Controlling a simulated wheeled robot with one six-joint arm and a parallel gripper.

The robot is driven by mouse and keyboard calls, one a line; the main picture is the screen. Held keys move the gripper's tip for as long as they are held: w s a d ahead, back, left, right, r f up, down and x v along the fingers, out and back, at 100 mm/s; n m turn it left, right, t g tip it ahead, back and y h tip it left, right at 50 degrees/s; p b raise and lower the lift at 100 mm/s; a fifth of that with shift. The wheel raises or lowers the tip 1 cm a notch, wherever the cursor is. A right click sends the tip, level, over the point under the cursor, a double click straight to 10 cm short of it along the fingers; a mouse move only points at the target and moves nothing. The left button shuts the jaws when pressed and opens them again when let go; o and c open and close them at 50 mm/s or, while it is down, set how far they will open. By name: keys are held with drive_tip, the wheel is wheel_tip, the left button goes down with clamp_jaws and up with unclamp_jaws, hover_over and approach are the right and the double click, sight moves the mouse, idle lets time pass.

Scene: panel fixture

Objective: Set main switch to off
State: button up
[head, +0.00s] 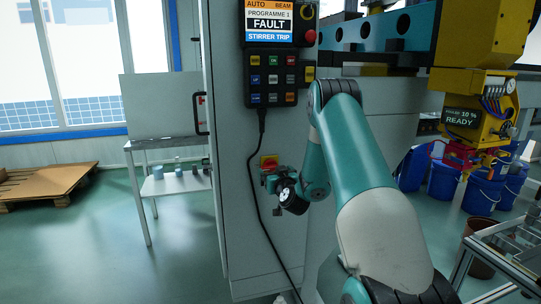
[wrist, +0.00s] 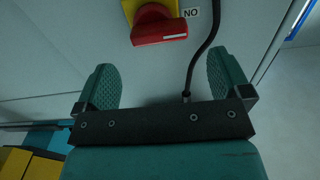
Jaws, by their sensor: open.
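The main switch is a red handle on a yellow plate. In the head view the switch (head: 268,161) sits on the grey cabinet's front, below the control pendant. In the wrist view the red handle (wrist: 160,31) lies roughly level across the picture, its right end near a label reading "NO", which would be "ON" upside down. My gripper (wrist: 165,80) is open and empty, its two green fingers spread apart. The handle is beyond the fingertips, between their lines and apart from them. In the head view my gripper (head: 270,182) is just below the switch, partly hidden by my wrist.
A control pendant (head: 279,50) showing "FAULT" and "STIRRER TRIP" hangs on the cabinet. Its black cable (head: 252,190) runs down beside the switch, and a cable (wrist: 199,60) passes close to the right finger in the wrist view. A yellow machine head (head: 485,110) and blue buckets stand right.

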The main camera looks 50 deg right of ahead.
sight(271, 167)
drive_tip(key=shift+p+x, duration=1.5)
drive_tip(key=shift+x, duration=1.7)
drive_tip(key=c, duration=0.9)
